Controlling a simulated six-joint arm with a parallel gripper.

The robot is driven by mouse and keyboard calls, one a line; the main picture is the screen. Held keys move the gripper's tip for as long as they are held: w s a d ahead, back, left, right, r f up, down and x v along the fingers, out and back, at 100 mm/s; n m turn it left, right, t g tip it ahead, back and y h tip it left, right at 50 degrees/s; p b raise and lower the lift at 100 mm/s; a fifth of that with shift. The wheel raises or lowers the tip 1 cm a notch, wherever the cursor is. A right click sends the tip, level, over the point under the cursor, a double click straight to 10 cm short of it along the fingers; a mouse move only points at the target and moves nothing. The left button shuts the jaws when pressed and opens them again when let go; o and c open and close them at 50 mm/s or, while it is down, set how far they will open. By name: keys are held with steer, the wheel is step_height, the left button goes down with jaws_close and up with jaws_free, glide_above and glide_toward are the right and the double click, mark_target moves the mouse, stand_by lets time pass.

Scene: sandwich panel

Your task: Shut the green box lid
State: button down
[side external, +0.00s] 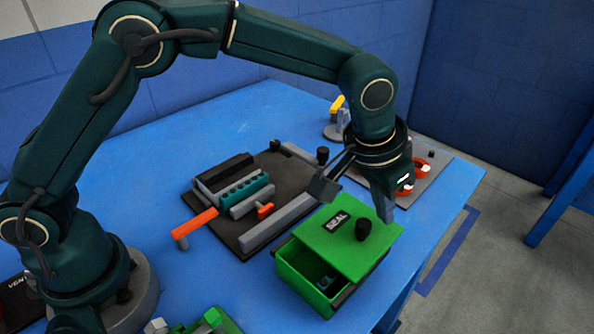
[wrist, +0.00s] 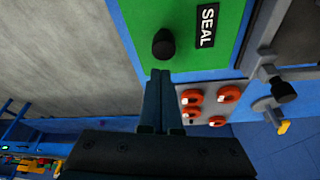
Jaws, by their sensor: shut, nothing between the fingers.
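The green box (side external: 301,282) stands near the front edge of the blue table. Its flat green lid (side external: 345,255), marked SEAL, sits offset toward the back right, and a gap along the front shows the dark inside with a small dark object in it. A black knob (side external: 363,229) stands on the lid. My gripper (side external: 386,214) is shut and empty, its fingertips just behind the knob. In the wrist view the closed fingertips (wrist: 160,74) are close to the knob (wrist: 163,44) at the lid's edge (wrist: 215,62); I cannot tell whether they touch.
A dark panel (side external: 225,228) with an orange handle (side external: 196,223) and teal block lies left of the box. A plate with red-orange rings (side external: 407,190) is behind my gripper. Another green container (side external: 212,322) is at the bottom edge. The table ends right of the box.

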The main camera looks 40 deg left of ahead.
mark_target(357, 249)
steer(key=shift+s+a, duration=0.2)
steer(key=shift+s, duration=0.6)
steer(key=shift+s, duration=0.1)
steer(key=s, duration=0.4)
steer(key=shift+s, duration=0.55)
